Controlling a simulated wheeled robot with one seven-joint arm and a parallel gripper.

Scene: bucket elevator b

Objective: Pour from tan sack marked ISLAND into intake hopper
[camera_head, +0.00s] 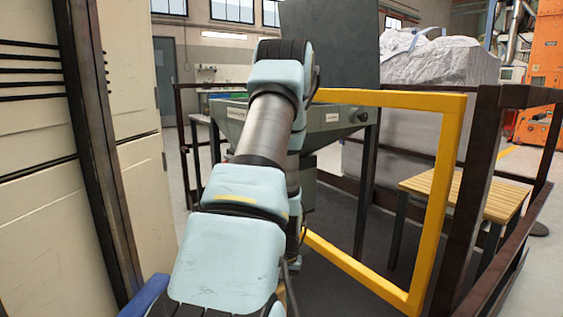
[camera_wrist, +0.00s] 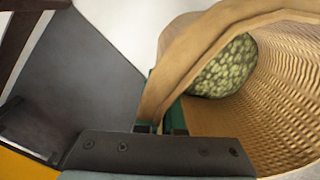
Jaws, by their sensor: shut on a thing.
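Pale green, lumpy contents (camera_wrist: 225,70) show inside the basket, which looks tilted. My gripper and the basket are hidden in the head view.
A yellow gate frame (camera_head: 448,190) and dark brown railings (camera_head: 478,190) stand right of the hopper. A slatted wooden bench (camera_head: 470,192) is beyond the gate. A large white bulk bag (camera_head: 430,62) is behind. Cream cabinets (camera_head: 35,190) close off the left. Dark floor (camera_head: 345,225) lies between.

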